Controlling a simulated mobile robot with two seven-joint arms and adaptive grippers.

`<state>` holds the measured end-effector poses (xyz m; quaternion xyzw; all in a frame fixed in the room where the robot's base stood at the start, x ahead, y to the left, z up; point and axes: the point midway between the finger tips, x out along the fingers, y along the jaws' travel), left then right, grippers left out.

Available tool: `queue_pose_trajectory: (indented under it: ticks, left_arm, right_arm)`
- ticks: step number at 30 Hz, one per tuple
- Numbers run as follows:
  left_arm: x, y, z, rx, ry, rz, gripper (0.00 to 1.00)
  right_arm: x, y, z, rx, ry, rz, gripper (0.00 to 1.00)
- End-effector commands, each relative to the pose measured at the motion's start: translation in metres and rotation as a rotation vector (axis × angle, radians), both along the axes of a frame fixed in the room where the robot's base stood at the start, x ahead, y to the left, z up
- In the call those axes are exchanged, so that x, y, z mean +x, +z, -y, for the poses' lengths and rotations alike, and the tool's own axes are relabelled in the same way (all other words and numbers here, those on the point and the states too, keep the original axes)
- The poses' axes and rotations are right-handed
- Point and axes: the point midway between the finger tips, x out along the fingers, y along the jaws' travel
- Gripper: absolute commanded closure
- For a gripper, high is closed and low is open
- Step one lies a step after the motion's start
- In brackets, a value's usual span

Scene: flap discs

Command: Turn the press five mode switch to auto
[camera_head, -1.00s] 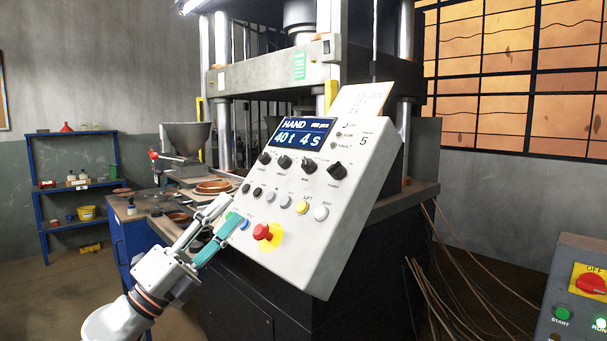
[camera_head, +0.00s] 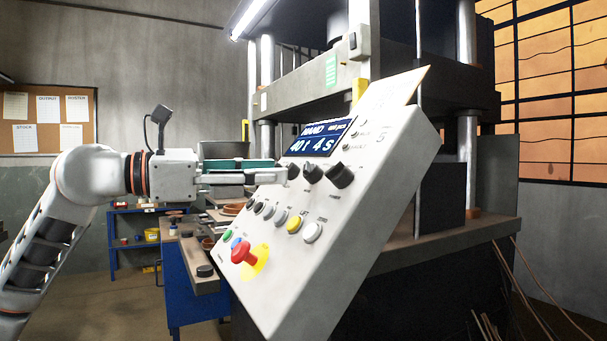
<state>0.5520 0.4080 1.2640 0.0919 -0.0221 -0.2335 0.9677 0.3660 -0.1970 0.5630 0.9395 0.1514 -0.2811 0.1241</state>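The press control panel (camera_head: 330,240) is a tilted grey box. Its blue display (camera_head: 318,138) reads HAND, 40 t, 4 s. Black rotary knobs sit in a row below the display: a right knob (camera_head: 340,176), one beside it (camera_head: 312,173), and one further left (camera_head: 292,171). The leftmost knob of the row is hidden behind my gripper. Contact and finger gap are unclear. My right gripper is out of view.
Below the knobs are several round buttons, including a yellow one (camera_head: 294,224), and a red mushroom button (camera_head: 243,252). A paper card (camera_head: 405,88) stands at the panel's top. A blue shelf (camera_head: 130,235) and a notice board (camera_head: 45,120) are behind on the left.

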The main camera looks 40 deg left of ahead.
Motion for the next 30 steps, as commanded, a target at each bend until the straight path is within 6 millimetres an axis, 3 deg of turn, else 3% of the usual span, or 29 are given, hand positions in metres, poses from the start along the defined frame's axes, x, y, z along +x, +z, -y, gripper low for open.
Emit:
queue_pose_trajectory:
  ticks: [13, 30]
  left_arm:
    - [0.037, 0.001, 0.021, 0.007, -0.001, 0.0, 0.61]
    - [0.055, -0.001, 0.028, -0.002, -0.002, -0.002, 0.61]
  right_arm:
    - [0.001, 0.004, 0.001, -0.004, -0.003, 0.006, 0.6]
    - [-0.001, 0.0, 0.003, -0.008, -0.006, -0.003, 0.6]
